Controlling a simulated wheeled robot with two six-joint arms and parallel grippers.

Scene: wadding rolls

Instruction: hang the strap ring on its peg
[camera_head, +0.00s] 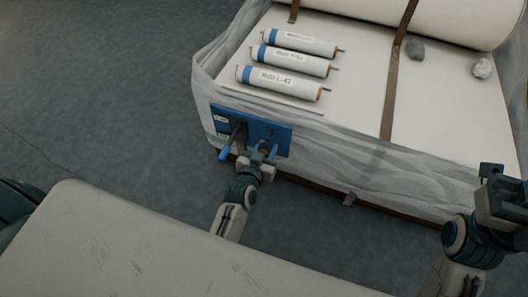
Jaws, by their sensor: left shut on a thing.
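A blue panel (284,138) is fixed to the wrapped front of the pallet load. My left gripper (262,150) is in front of the panel's lower middle, shut on the strap ring, which is mostly hidden by the fingers. A small dark peg (271,133) seems to stand out from the panel just above the fingertips. I cannot tell whether the ring touches it. A dark tool with a blue handle (225,154) hangs at the panel's left part, beside my gripper. My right gripper (497,180) is far right, and its finger opening is unclear.
Three labelled rolls (290,66) lie on a board on the load's top. A brown strap (396,75) crosses the load, with a dark stone (415,49) and a pale stone (482,68) to its right. A large roll lies behind. Grey floor on the left is clear.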

